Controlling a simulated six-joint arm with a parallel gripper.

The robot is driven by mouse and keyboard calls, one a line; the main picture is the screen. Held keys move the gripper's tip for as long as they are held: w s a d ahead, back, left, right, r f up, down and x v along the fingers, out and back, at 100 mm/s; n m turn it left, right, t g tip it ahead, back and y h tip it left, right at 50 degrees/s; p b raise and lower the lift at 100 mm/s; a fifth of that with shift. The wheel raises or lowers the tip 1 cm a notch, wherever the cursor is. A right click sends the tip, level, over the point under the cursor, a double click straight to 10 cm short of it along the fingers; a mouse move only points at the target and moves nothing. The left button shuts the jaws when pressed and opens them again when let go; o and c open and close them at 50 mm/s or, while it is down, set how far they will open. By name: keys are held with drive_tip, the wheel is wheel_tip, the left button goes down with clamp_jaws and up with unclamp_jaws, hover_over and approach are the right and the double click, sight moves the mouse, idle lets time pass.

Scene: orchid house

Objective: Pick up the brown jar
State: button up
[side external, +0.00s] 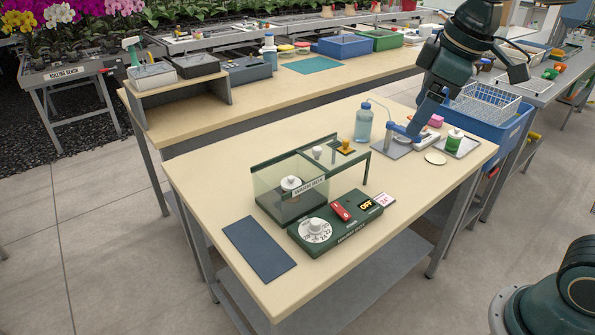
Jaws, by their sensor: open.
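I cannot make out a brown jar in the side external view. A small green jar with a white top (455,139) stands upright on a pale tray (470,147) at the table's right end. My gripper (416,131) comes down from the upper right, over the right end of the front table. It is open, to the left of the green jar and apart from it. Its fingertips are small and partly merge with a blue-handled device (400,131) beside them. I see nothing held.
A clear blue bottle (363,125) stands left of my gripper. A glass-sided case (291,186) and a green control box (335,222) fill the table's middle. A blue bin (490,120) with a wire basket (482,102) is behind right. The table's front right is clear.

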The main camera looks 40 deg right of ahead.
drive_tip(key=w+a+n+g, duration=0.1)
drive_tip(key=w+n, duration=0.2)
drive_tip(key=w, duration=0.5)
drive_tip(key=n+g, duration=0.3)
drive_tip(key=n, duration=0.6)
hover_over(291, 182)
wheel_tip(291, 182, down, 17)
drive_tip(key=shift+w+d+f, duration=0.3)
drive_tip(key=shift+w+f, duration=0.1)
drive_tip(key=shift+f, duration=4.3)
drive_tip(key=shift+f, duration=0.1)
drive_tip(key=shift+f, duration=2.5)
